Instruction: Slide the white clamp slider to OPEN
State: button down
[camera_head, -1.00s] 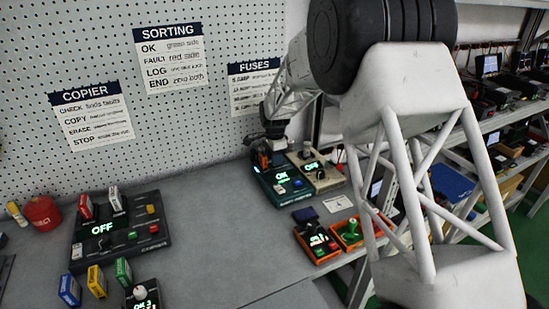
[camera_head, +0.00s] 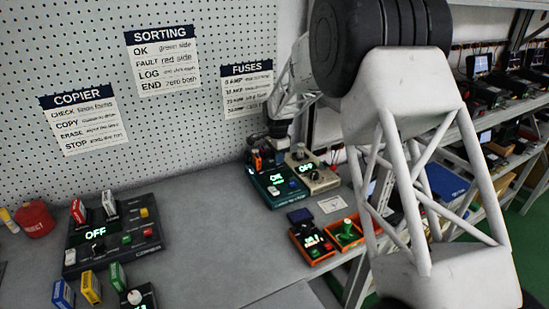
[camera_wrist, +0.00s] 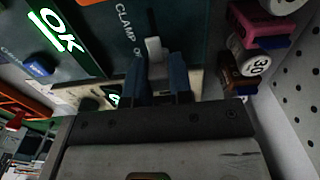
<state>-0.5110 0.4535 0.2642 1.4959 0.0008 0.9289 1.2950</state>
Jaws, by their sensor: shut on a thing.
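The white clamp slider (camera_wrist: 154,48) shows in the wrist view on a dark teal panel, beside printed words that read CLAMP and a partly hidden second word. My gripper (camera_wrist: 161,72) has its two blue fingers close together around the slider, with the slider's white tip showing beyond them. In the head view the teal device (camera_head: 290,195) stands at the back of the bench with a green OK display. My gripper (camera_head: 262,158) is low over its back left part, where the slider cannot be made out.
Fuse-like pieces, one marked 30 (camera_wrist: 250,64), stand close to the right of my fingers in the wrist view. A beige device (camera_head: 322,180) adjoins the teal one. A black copier unit (camera_head: 140,255) stands left, with clear bench between.

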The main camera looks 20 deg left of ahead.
jog(key=shift+w+d, duration=0.1)
jog(key=c, duration=1)
grip_release()
jog(key=shift+r, duration=0.15)
jog(key=shift+r, duration=3.75)
